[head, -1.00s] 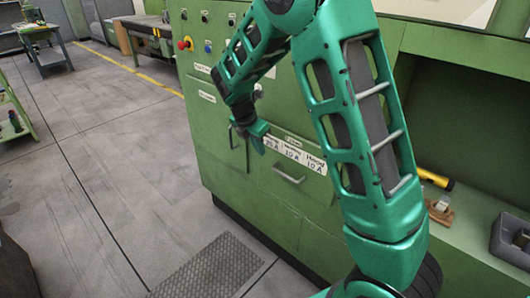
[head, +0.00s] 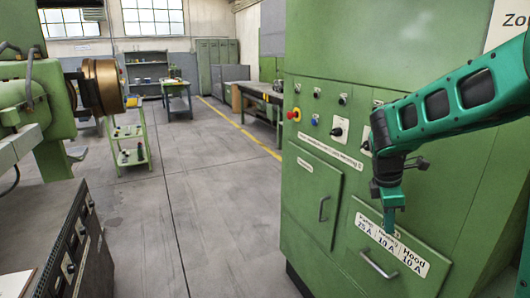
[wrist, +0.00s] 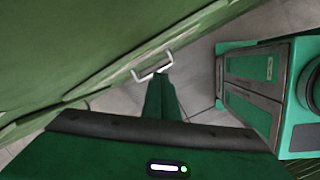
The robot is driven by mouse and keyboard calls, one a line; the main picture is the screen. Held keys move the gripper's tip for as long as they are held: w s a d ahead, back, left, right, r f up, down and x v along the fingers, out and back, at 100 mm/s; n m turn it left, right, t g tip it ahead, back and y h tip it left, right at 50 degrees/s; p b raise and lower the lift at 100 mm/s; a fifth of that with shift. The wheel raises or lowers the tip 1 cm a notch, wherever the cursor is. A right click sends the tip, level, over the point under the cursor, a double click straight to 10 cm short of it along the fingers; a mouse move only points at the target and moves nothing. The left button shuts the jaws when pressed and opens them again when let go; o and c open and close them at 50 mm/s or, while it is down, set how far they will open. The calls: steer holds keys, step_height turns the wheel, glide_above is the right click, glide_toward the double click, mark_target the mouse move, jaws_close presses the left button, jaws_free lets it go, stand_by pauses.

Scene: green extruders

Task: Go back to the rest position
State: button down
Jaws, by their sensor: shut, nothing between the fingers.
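My green arm reaches in from the right edge in the head view, in front of the green cabinet (head: 310,190). My gripper (head: 393,212) points down beside the cabinet's front, just above the label strip and the lower drawer. In the wrist view my gripper (wrist: 160,88) shows as one narrow green shape, shut and with nothing held. Its tip overlaps a pale metal handle (wrist: 152,68) in that picture; I cannot tell that they touch.
The cabinet front carries knobs, a red button (head: 294,114), a door handle (head: 323,208) and a drawer handle (head: 379,265). A green machine (head: 50,110) and a shelf cart (head: 130,145) stand left. The grey floor (head: 200,200) between is open.

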steer(key=s+d+m+y, duration=0.1)
steer(key=s+d+m, duration=0.1)
steer(key=s+m, duration=0.8)
steer(key=s+d+m+y, duration=0.2)
steer(key=s+m, duration=0.9)
steer(key=s, duration=0.9)
steer(key=shift+d+r+m+g, duration=0.3)
steer(key=shift+d+r+g, duration=0.15)
steer(key=shift+d, duration=0.3)
